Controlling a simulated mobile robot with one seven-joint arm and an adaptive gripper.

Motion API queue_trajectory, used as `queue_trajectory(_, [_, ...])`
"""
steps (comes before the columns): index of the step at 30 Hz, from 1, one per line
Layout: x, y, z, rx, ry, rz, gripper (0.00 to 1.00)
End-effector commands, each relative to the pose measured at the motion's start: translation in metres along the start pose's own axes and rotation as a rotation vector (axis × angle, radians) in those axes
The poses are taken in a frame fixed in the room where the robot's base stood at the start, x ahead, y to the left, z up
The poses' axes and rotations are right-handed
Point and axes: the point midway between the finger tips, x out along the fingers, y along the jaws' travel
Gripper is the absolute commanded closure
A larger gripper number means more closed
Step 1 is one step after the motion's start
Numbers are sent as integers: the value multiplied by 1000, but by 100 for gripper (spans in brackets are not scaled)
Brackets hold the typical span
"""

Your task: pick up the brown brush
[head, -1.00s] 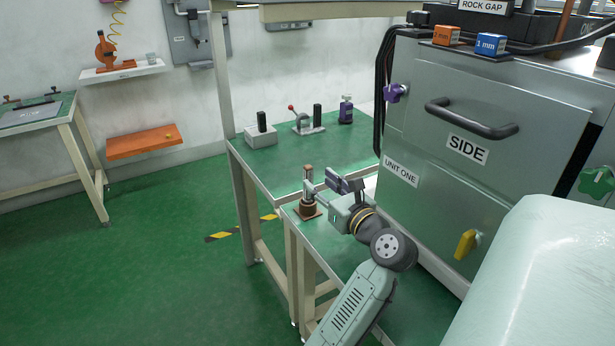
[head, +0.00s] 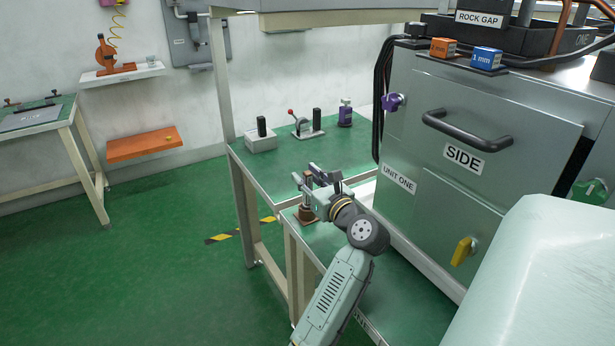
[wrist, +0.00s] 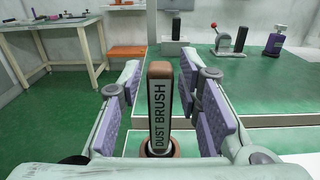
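A gap shows between the handle and each pad. The foot of the brush is mostly hidden in the wrist view.
A green table (head: 241,167) behind holds a grey block (head: 261,141), a red-levered clamp (head: 304,126) and a purple bottle (head: 345,114). The large grey UNIT ONE cabinet (head: 407,217) with its SIDE handle stands close to the right. Open floor lies left.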

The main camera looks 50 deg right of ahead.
Motion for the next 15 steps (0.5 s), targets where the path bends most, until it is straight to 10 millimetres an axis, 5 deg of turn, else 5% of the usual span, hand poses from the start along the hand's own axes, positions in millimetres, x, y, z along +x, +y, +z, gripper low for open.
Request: queue_trajectory(15, [0,0,0,0,0,0,100])
